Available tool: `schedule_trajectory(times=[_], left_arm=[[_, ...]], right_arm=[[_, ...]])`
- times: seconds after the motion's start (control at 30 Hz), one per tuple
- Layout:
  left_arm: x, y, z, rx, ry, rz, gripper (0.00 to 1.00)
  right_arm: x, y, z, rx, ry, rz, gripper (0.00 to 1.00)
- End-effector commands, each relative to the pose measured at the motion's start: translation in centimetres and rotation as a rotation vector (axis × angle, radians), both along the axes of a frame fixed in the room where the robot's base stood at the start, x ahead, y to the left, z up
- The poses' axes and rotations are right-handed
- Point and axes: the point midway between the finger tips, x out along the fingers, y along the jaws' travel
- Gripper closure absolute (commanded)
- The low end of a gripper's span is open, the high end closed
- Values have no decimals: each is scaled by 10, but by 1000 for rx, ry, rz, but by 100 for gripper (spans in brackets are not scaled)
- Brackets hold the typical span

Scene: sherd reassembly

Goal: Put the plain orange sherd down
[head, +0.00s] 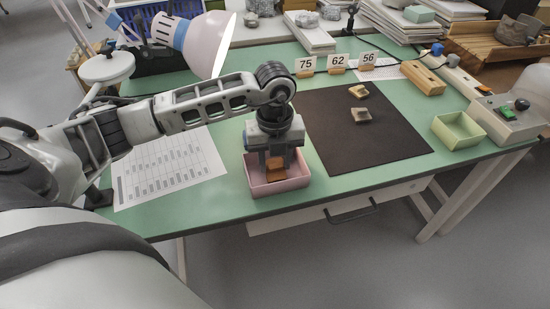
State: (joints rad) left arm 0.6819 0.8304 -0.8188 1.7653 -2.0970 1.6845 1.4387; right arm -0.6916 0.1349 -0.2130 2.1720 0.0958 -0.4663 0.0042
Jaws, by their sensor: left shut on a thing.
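My left gripper (275,162) points down over the pink tray (298,183) at the table's front edge. It is shut on the plain orange sherd (275,164), which shows between the fingers, inside the tray's outline. The gripper hides part of the sherd. I cannot tell whether the sherd touches the tray floor. My right gripper is not in view.
A dark mat (370,145) right of the tray bears two small sherds, one tan (358,91) and one darker (361,115). A green tray (458,130) and a control box (507,118) stand at the right. A printed sheet (168,172) lies at the left.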

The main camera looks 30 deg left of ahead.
Motion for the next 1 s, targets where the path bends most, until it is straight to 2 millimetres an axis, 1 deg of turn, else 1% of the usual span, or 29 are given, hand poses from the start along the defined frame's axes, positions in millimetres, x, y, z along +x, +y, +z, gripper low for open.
schedule_trajectory(times=[0.43, 0.47, 0.5, 0.53, 0.83, 0.97, 1.0], left_arm=[[0, 0, -12, 0, 0, 0, 85], [0, 0, -11, 0, 0, 0, 56], [0, 0, -11, 0, 0, 0, 45], [0, 0, -11, 0, 0, 0, 40], [0, 0, -8, 0, 0, 0, 40], [0, 0, 7, -1, -1, 1, 40], [1, 0, 10, -2, -4, 0, 40]], right_arm=[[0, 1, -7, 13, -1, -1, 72], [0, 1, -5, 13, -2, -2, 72], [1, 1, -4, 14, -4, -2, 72], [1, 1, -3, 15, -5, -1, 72], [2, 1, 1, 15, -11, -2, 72], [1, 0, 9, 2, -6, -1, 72], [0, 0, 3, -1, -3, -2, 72]])
